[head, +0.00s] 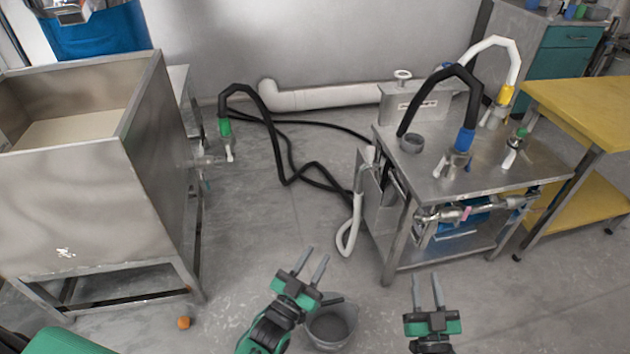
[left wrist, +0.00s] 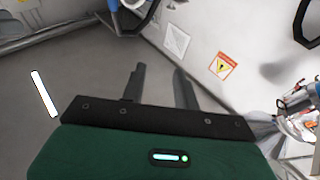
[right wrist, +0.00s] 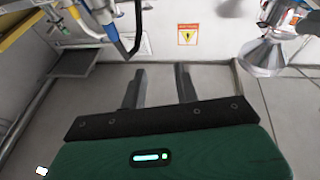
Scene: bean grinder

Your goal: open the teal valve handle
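No handle stands out clearly as teal. A green fitting (head: 225,127) with a pale lever joins a black hose to the steel bin's side pipe. Another green-topped valve (head: 516,145) with a white lever stands on the steel table at the right. I cannot tell which is the task's handle. My left gripper (head: 316,254) is open and empty over the floor, well apart from both fittings. Its parted fingers show in the left wrist view (left wrist: 159,68). My right gripper (head: 427,274) is open and empty in front of the table. Its parted fingers show in the right wrist view (right wrist: 161,70).
A steel bin (head: 80,205) stands at left and a steel table (head: 460,180) at right. A grey bucket (head: 334,326) is beside my left gripper. A black hose (head: 285,165) crosses the floor. A yellow bench (head: 585,112) is far right. Floor between bin and table is mostly clear.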

